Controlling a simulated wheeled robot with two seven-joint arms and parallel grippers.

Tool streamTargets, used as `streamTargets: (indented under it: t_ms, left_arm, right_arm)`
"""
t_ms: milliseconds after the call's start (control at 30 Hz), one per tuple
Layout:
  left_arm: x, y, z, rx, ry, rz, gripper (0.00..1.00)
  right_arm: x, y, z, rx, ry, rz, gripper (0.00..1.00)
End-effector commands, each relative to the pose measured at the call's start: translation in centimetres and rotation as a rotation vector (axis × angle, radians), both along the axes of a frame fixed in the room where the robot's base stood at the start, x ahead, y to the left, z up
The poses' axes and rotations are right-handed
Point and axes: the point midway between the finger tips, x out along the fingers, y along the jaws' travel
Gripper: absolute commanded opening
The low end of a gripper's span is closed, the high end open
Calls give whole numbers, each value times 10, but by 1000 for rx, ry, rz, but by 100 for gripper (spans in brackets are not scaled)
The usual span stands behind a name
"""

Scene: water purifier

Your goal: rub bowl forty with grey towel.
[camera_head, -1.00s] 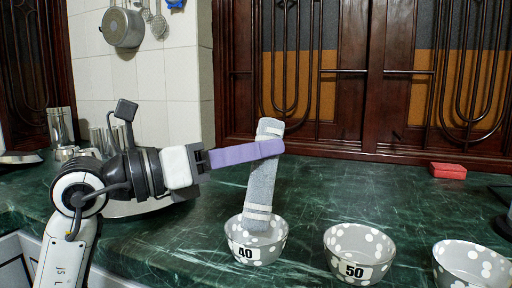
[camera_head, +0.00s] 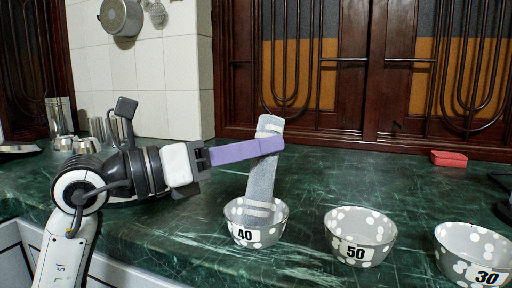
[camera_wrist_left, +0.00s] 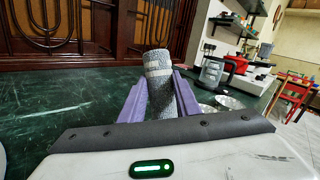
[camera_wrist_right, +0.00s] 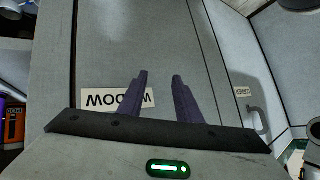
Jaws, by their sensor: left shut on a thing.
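The grey towel (camera_head: 262,178) is rolled long and narrow with white stripes. My left gripper (camera_head: 268,147) is shut on its upper part; the towel also shows between the purple fingers in the left wrist view (camera_wrist_left: 160,85). The towel stands nearly upright, slightly tilted, and its lower end is inside bowl forty (camera_head: 245,236), a grey bowl with white dots and the label 40. The bowl's rim hides the towel's bottom, so I cannot tell where it touches. My right gripper (camera_wrist_right: 160,82) is open and empty before a grey panel in the right wrist view.
Bowl 50 (camera_head: 354,254) and bowl 30 (camera_head: 464,235) stand to the right on the green marble counter (camera_head: 340,180). A red block (camera_head: 449,159) lies at the back right. Metal cups (camera_head: 62,118) stand at the back left. The counter's middle back is clear.

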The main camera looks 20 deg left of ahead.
Motion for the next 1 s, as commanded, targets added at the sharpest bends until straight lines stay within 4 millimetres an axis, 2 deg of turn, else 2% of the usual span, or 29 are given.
streamTargets:
  t_ms: [1000]
  left_arm:
    - [0, 0, -10, 0, 0, 0, 7]
  right_arm:
    - [0, 0, -8, 0, 1, 0, 31]
